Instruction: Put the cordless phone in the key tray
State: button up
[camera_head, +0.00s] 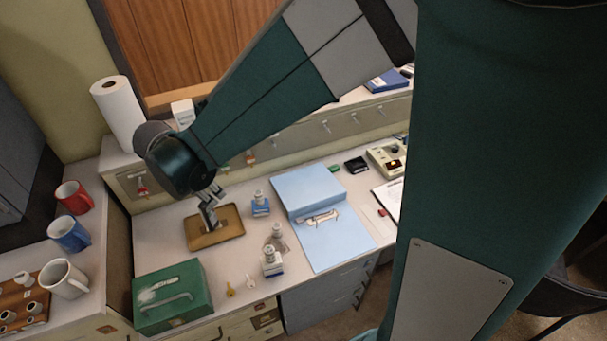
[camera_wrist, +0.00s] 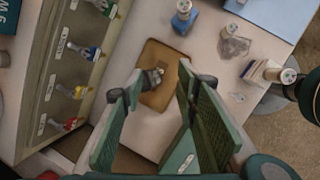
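The key tray (camera_head: 232,212) is a shallow tan tray on the desk; it also shows in the wrist view (camera_wrist: 158,50). My gripper (camera_head: 209,212) is low over the tray in the head view. In the wrist view my gripper (camera_wrist: 163,88) has its green fingers spread wide apart. A small grey and dark object (camera_wrist: 153,76) shows at the tray, close to the left fingertip; it may be the cordless phone, but it is too small to tell. I cannot tell whether a finger touches it. In the head view my gripper hides part of the tray.
A green box (camera_head: 173,298) stands in front of the tray. Stamps (camera_head: 261,205) and a blue binder (camera_head: 308,190) are to its right, with two keys (camera_head: 231,289) in front. Mugs (camera_head: 69,234) stand at left. Key hooks line the back panel (camera_head: 295,137).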

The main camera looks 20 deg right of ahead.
jog(key=s+d+r+m+t, duration=0.1)
jog(key=s+d+r+m, duration=0.3)
jog(key=s+d+m, duration=0.2)
jog(key=s+d+r+m+t+y, duration=0.1)
jog(key=s+d+r+m, duration=0.4)
jog(key=s+d+m, duration=0.2)
jog(key=s+d+r+m+t+y, duration=0.1)
jog(key=s+d+r+m, duration=0.3)
jog(key=d+m, duration=0.5)
jog(key=shift+s+d+r+m+t, duration=0.25)
jog(key=shift+s+d+m+t, duration=0.2)
jog(key=shift+s, duration=0.9)
